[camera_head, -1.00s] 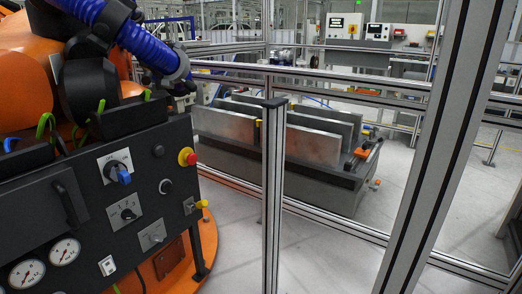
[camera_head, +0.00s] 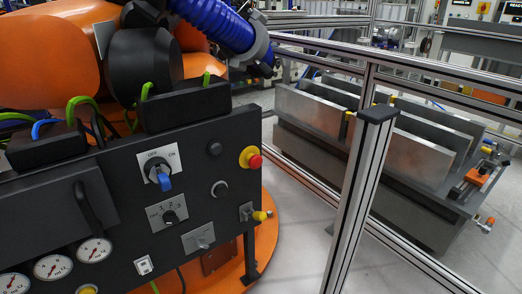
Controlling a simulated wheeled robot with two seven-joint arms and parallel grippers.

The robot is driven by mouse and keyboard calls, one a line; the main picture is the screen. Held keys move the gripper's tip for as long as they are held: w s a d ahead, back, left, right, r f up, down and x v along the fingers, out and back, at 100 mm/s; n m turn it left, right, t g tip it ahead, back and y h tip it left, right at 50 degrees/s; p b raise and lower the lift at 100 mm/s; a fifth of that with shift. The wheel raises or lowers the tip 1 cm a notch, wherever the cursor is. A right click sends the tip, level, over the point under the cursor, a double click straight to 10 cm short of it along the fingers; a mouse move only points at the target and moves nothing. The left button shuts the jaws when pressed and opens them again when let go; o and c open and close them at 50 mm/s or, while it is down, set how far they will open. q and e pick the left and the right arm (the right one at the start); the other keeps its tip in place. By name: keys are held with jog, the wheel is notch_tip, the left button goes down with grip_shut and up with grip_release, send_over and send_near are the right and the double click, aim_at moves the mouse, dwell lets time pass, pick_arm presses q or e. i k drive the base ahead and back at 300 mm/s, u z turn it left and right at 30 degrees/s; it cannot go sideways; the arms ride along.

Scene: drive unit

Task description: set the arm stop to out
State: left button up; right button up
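A red push button on a yellow collar (camera_head: 251,158) sits at the upper right of a dark control panel (camera_head: 120,215). It looks like a stop button, but no label is readable, and I cannot tell whether it is pressed in or out. Below it, at the panel's right edge, is a small grey plate with a yellow-tipped part (camera_head: 259,215). A blue-handled rotary switch (camera_head: 161,175) on a white OFF/ON plate is left of the button. Neither of my grippers is in view.
The panel also carries a black selector (camera_head: 170,216), a grey plate switch (camera_head: 199,238) and round gauges (camera_head: 94,250). An orange machine with a blue hose (camera_head: 215,22) rises behind it. An aluminium fence post (camera_head: 365,190) stands to the right, before metal plates (camera_head: 310,112).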

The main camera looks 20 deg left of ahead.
aim_at(256, 162)
jog(key=u, duration=0.75)
jog(key=i, duration=0.9)
jog(key=u, duration=1.05)
